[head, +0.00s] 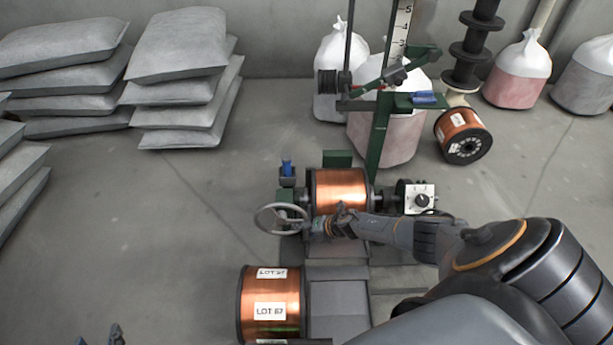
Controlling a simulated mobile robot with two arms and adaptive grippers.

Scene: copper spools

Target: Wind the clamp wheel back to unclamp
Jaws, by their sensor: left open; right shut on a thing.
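The clamp wheel (281,205) is a grey spoked handwheel at the left end of the green winding machine. A copper spool (340,186) sits in the machine, just right of the wheel. My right gripper (314,225) reaches in from the right, in front of that spool, and is shut on the right side of the wheel's rim. The fingers are small here and partly hidden by my wrist. My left gripper (99,338) is open and empty at the bottom left edge, far from the wheel. Only its fingertips show.
A copper spool labelled LOT 67 (270,328) stands in front of the machine. A white control box with a dial (417,199) is at the machine's right. Another spool (463,135) lies behind. Grey sacks (180,45) are stacked back left. The left floor is clear.

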